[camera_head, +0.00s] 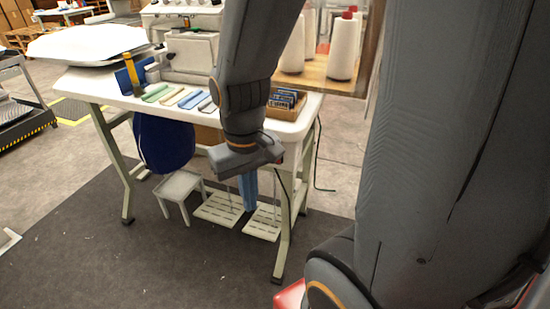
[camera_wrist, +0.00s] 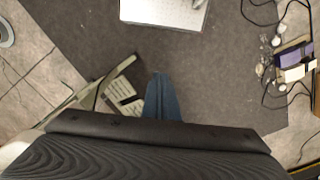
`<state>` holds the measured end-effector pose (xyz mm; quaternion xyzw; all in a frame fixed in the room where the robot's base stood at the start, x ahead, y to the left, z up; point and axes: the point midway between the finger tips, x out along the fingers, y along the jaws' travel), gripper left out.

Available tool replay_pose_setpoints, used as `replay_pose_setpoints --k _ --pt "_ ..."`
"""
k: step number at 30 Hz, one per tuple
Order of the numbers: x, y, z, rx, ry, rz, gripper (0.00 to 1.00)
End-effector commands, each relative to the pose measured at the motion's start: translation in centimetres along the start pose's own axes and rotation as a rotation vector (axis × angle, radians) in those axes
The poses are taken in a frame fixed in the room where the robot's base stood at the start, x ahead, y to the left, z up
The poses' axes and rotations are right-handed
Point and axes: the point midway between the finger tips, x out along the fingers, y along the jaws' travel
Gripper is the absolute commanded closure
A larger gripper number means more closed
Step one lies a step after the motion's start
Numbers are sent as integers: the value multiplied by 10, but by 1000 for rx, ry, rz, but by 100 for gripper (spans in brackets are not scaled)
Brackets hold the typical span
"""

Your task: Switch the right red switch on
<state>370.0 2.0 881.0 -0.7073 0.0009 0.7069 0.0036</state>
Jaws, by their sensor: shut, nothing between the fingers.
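I cannot make out a red switch in either view. My gripper (camera_head: 249,206) hangs in front of the white sewing table (camera_head: 300,127), pointing down, with its blue fingers shut and empty. In the wrist view the closed fingers (camera_wrist: 158,80) point away over the dark floor mat. My arm hides part of the sewing machine (camera_head: 190,55) and part of the tabletop.
Foot pedals (camera_head: 219,208) and a small white stool (camera_head: 180,190) stand under the table. A blue rounded object (camera_head: 163,142) hangs below the tabletop. The wrist view shows a white flat-topped object (camera_wrist: 165,12) and several cables at right. The dark mat (camera_head: 150,260) is clear in front.

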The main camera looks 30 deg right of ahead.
Motion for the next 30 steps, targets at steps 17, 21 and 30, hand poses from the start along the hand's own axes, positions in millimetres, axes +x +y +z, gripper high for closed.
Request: replay_pose_setpoints --k 17,21,30 --pt "-44 93 -104 -620 103 305 100" --pt "-44 97 -111 -666 108 322 100" --pt "-42 97 -112 -664 108 321 100"
